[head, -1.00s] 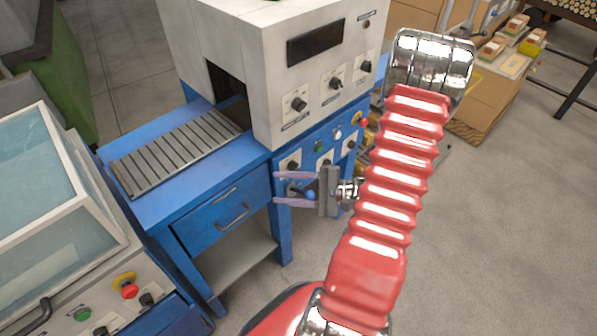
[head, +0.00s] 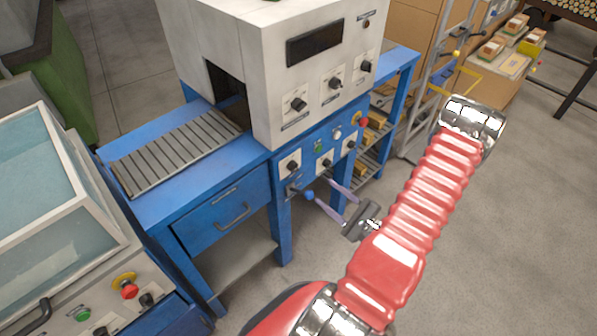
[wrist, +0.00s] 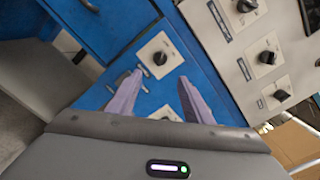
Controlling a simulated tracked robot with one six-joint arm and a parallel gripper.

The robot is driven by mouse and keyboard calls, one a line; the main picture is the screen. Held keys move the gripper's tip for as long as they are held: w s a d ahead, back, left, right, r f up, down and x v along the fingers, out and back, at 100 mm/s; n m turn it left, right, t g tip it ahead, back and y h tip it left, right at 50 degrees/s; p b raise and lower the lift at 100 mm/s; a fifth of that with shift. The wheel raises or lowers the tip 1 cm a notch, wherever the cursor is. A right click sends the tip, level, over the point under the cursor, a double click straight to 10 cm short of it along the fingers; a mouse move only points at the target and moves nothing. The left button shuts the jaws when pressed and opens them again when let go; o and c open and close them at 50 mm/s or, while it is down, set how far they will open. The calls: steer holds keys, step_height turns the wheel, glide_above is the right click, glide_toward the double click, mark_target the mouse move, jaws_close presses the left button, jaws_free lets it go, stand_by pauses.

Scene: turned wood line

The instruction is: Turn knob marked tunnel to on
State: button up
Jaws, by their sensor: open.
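My gripper (head: 322,190) is open and empty, its two lavender fingers pointing at the lower blue panel (head: 304,148) of the machine. That panel carries three black knobs on white plates: left (head: 291,165), middle (head: 326,162) and right (head: 351,145). The white upper housing has three more: left (head: 298,104), middle (head: 334,83) and right (head: 366,66). In the wrist view, one plate knob (wrist: 160,57) shows beyond the fingertips (wrist: 160,76), and another (wrist: 166,113) shows between the fingers, partly hidden. The labels are too small to read, so I cannot tell which is tunnel.
A blue-tipped lever (head: 309,195) sits below the panel, close to my fingers. Buttons and a red stop button (head: 362,122) are beside the knobs. A roller conveyor (head: 175,158) enters the machine at left. Open floor (head: 500,240) lies to the right.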

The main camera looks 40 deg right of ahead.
mark_target(297, 170)
steer(key=shift+w, duration=0.1)
steer(key=shift+w+a, duration=0.2)
steer(key=shift+w, duration=6.65)
steer(key=shift+c, duration=0.5)
steer(key=shift+a, duration=0.1)
steer(key=c, duration=1)
